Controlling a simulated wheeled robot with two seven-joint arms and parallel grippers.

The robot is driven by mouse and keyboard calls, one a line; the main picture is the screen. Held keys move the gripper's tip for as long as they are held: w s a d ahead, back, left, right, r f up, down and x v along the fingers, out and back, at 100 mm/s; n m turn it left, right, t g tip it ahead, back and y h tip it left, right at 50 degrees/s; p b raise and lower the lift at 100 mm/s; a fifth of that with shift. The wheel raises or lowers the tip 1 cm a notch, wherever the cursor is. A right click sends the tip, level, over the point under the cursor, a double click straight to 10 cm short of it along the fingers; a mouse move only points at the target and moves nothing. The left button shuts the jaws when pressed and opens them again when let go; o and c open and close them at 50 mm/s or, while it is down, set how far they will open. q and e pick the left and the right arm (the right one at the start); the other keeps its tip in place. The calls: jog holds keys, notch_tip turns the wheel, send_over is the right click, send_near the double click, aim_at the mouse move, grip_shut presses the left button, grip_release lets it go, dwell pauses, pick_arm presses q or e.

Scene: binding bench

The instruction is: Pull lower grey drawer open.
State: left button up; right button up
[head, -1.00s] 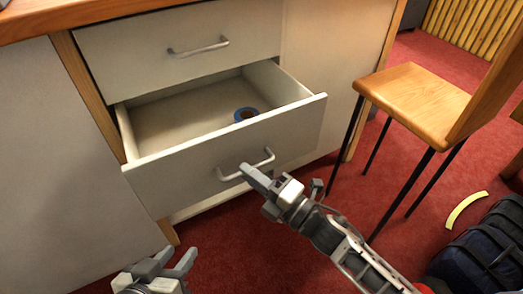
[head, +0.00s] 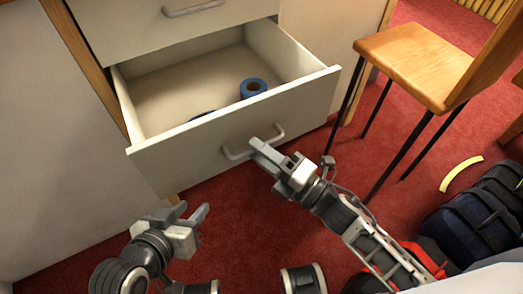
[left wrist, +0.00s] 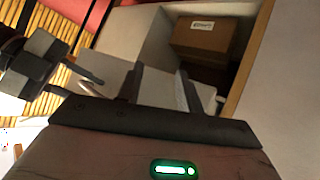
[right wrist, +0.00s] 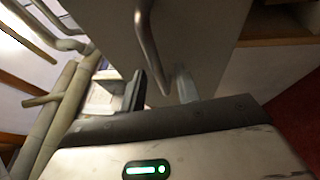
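The lower grey drawer (head: 190,163) is pulled well out from the cabinet in the head view. Its bar handle (head: 240,155) is on the front face. In the right wrist view the handle (right wrist: 149,45) runs down between the two fingers (right wrist: 160,90), which stand apart; contact is hard to tell. My left gripper (head: 185,213) is open and empty, low in front of the drawer's left part. Its spread fingers also show in the left wrist view (left wrist: 160,75).
A blue tape roll (head: 253,87) and part of another blue item (head: 201,115) lie in the drawer. The upper drawer (head: 150,28) is shut. A wooden chair (head: 425,65) stands to the right, with a dark bag (head: 490,215) near it. Red carpet is clear in front.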

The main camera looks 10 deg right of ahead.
pick_arm(q)
jog(key=shift+s+d, duration=0.1)
jog(key=shift+s, duration=0.05)
jog(key=shift+a+f, duration=0.2)
pick_arm(e)
jog(key=v, duration=1.6)
pick_arm(q)
jog(key=shift+p, duration=0.3)
